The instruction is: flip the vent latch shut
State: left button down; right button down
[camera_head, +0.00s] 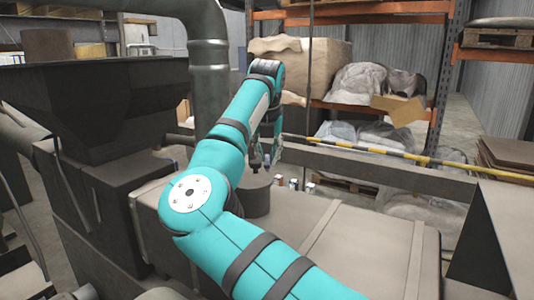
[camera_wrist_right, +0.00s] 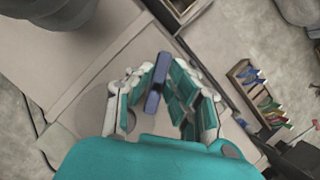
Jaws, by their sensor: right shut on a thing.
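The vent latch (camera_wrist_right: 157,82) looks like a small dark blue lever in the right wrist view. It stands between the fingers of my right gripper (camera_wrist_right: 163,92), which are closed in on it. In the head view my right gripper (camera_head: 262,160) reaches down just above a short grey cylinder (camera_head: 257,195) on top of the machine. The latch is small there and largely hidden by the fingers, so its angle is hard to tell. My left gripper is in neither view.
A dark hopper (camera_head: 95,95) and a thick vertical pipe (camera_head: 208,75) stand on the left. A yellow and black striped bar (camera_head: 400,158) runs behind the machine. Small cans (camera_head: 293,184) stand near the cylinder. A shelf (camera_head: 372,110) with wrapped goods is at the back.

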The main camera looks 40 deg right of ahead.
jog(key=m, duration=0.2)
jog(key=shift+r+m+g+h+p, duration=0.1)
jog(key=shift+m+g+h+p, duration=0.2)
jog(key=shift+h+p, duration=0.1)
jog(key=shift+s+d+m+g+h+p, duration=0.1)
jog(key=shift+m+g+h+p, duration=0.4)
jog(key=shift+m, duration=1.1)
jog(key=shift+m+p, duration=0.3)
jog(key=c, duration=1.3)
grip_release()
jog(key=shift+r, duration=0.1)
jog(key=v, duration=1.1)
jog(key=shift+r, duration=0.45)
